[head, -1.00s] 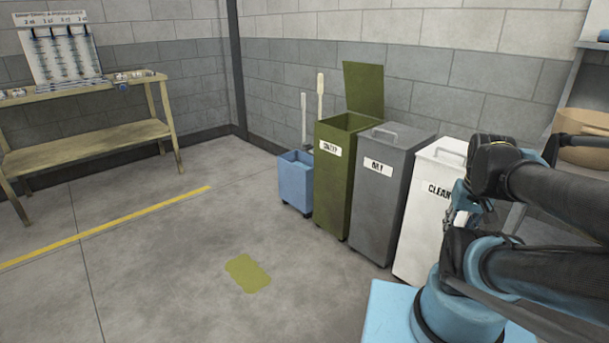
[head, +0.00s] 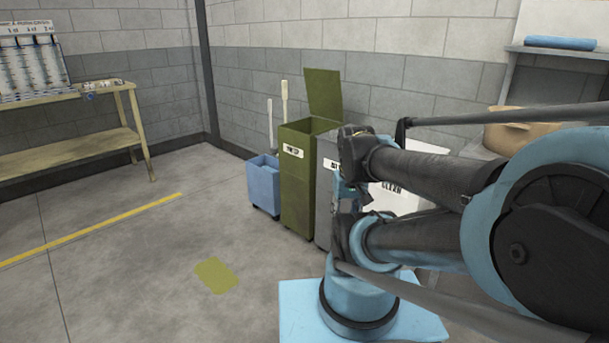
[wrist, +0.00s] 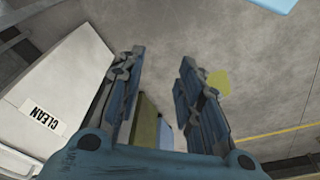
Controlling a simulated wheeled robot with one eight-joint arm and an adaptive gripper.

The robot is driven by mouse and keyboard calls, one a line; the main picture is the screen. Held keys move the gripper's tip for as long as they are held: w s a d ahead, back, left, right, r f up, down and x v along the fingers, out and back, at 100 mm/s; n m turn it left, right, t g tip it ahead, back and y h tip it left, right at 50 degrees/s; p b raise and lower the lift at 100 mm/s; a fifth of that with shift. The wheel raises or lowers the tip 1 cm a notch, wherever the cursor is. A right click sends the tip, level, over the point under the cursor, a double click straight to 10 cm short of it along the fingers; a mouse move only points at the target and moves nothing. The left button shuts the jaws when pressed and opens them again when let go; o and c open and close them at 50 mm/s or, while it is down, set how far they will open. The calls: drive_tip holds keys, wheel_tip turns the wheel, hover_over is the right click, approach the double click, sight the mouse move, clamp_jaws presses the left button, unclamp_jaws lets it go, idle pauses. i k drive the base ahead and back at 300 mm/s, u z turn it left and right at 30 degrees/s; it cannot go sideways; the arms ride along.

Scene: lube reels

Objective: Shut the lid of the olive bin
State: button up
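The olive bin (head: 295,185) stands on the floor near the block wall, with a white label on its front. Its olive lid (head: 323,92) is open, standing up at the back of the bin and leaning slightly back. My gripper (wrist: 162,57) is open and empty in the wrist view, its two fingers wide apart. Part of the olive bin (wrist: 146,118) shows beyond and between the fingers, apart from them. In the head view my arm covers part of the neighbouring bins, and the gripper is hard to make out there.
A grey bin (head: 324,205) stands right beside the olive one, then a white CLEAN bin (head: 397,192), partly behind my arm. A blue mop bucket (head: 263,185) stands to the left. The floor in front is clear, with an olive patch (head: 215,274). A bench (head: 75,150) is far left.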

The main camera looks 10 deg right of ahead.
sight(322, 86)
drive_tip(key=k, duration=0.65)
drive_tip(key=u, duration=0.55)
drive_tip(key=i, duration=1.4)
drive_tip(key=z, duration=0.45)
